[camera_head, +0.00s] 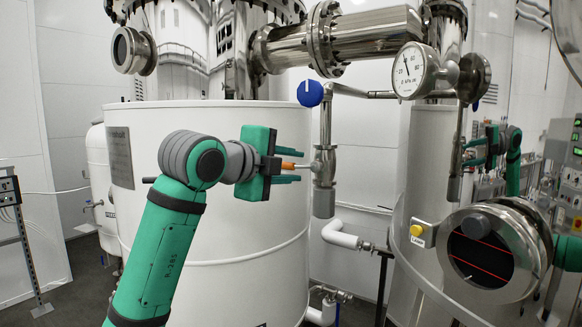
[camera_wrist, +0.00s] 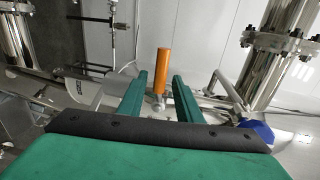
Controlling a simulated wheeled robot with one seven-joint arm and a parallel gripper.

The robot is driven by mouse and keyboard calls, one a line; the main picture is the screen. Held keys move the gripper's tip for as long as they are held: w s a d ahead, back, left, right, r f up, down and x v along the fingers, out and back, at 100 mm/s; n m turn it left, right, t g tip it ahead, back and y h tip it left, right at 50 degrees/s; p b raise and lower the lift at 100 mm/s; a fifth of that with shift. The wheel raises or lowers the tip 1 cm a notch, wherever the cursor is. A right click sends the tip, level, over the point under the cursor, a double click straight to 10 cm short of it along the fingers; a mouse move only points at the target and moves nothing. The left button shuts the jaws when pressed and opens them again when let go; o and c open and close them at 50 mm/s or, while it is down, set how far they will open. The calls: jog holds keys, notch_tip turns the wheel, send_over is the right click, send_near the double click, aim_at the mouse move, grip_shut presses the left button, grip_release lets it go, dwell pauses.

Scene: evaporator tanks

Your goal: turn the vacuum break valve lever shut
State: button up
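The orange lever (camera_head: 293,166) points left, roughly level, from a steel valve body (camera_head: 323,165) on a vertical pipe in front of the white tank. My gripper (camera_head: 299,166) is at the lever, with one finger above it and one below. In the wrist view the orange lever (camera_wrist: 164,68) stands between the two green fingers of my gripper (camera_wrist: 161,78), with a gap on each side. The gripper is open and holds nothing. Contact with the lever is not visible.
A blue knob (camera_head: 310,93) sits just above the valve and a pressure gauge (camera_head: 414,70) to the upper right. The large white tank (camera_head: 240,240) stands behind my gripper. A round sight glass (camera_head: 490,252) and yellow button (camera_head: 417,230) are at lower right.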

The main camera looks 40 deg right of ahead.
jog(key=v, duration=1.1)
jog(key=shift+f, duration=0.1)
